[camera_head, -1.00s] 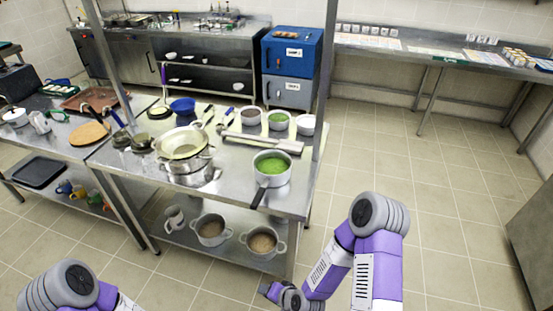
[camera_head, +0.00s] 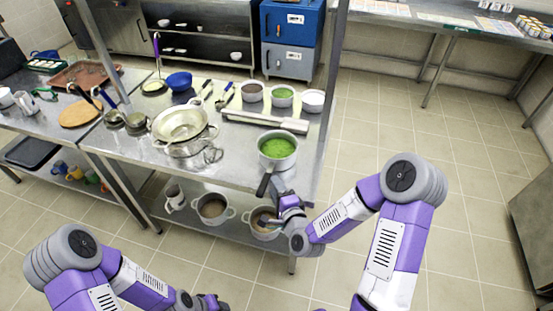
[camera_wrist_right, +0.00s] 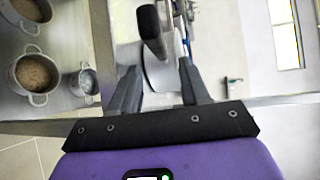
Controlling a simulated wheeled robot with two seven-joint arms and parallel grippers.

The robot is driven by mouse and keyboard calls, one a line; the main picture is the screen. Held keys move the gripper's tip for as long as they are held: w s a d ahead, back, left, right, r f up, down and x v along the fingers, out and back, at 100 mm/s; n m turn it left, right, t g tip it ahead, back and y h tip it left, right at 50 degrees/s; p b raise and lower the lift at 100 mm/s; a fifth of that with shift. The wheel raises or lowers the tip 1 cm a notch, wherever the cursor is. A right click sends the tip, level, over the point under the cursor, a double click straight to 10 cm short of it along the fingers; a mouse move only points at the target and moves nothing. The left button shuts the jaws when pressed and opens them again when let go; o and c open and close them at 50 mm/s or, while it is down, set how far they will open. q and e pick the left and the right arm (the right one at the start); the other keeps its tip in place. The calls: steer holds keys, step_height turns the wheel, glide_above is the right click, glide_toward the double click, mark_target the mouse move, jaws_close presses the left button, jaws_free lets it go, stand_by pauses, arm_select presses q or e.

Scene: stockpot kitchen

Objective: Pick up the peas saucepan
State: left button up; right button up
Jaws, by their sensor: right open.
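The peas saucepan (camera_head: 278,150), a steel pan with green contents, stands near the right front corner of the steel table. Its dark handle points toward the front edge and overhangs it. My right gripper (camera_head: 277,192) is open beside the end of the handle, below the pan's body. In the right wrist view, the dark handle (camera_wrist_right: 153,30) lies just beyond and between the spread fingers (camera_wrist_right: 158,75), and I see no grip on it. My left gripper (camera_head: 210,301) is low at the bottom edge, far from the pan; its jaws are too small to read.
A colander on a pot (camera_head: 180,122), a long steel tray (camera_head: 265,120) and a green-filled container (camera_head: 283,97) share the tabletop. Pots (camera_head: 212,208) stand on the shelf below. Table posts (camera_head: 333,80) rise nearby.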

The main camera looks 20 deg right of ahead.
mark_target(272, 166)
steer(key=shift+w+a+f, duration=0.15)
steer(key=shift+w, duration=1.15)
steer(key=shift+w+a+f, duration=0.1)
steer(key=shift+w+a, duration=0.05)
steer(key=shift+w, duration=1.15)
jaws_close()
steer(key=shift+r, duration=0.15)
